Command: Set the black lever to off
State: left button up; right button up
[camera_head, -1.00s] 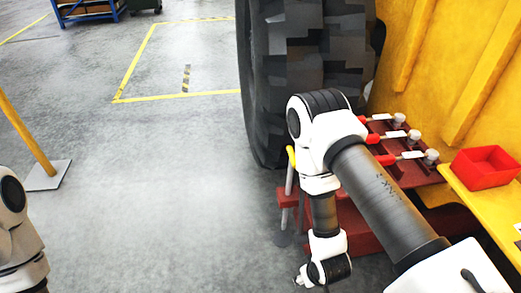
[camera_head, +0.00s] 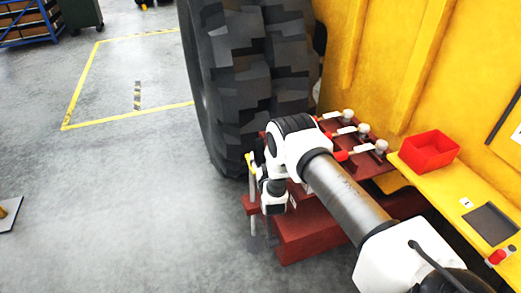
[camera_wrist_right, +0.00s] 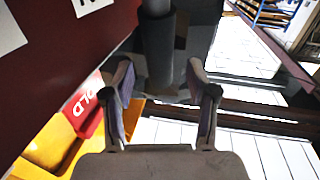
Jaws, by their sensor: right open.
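My right gripper (camera_wrist_right: 163,100) is open and empty in the right wrist view, its two fingers apart. A dark grey upright cylinder (camera_wrist_right: 158,50) stands just beyond the fingertips, roughly between them; I cannot tell whether it is the black lever. In the head view my right arm reaches over the red stand (camera_head: 310,235), and its wrist hides part of it. Three red-handled levers (camera_head: 355,152) lie on the stand's dark red top. No black lever is clearly visible in the head view. My left gripper is out of view.
A large black tyre (camera_head: 240,80) stands behind the stand. A red bin (camera_head: 429,150) sits on a yellow ledge (camera_head: 425,180) at right, against the yellow machine body (camera_head: 400,60).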

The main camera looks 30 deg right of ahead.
aim_at(261, 153)
jog(key=x, duration=0.4)
jog(key=shift+f, duration=0.15)
grip_shut()
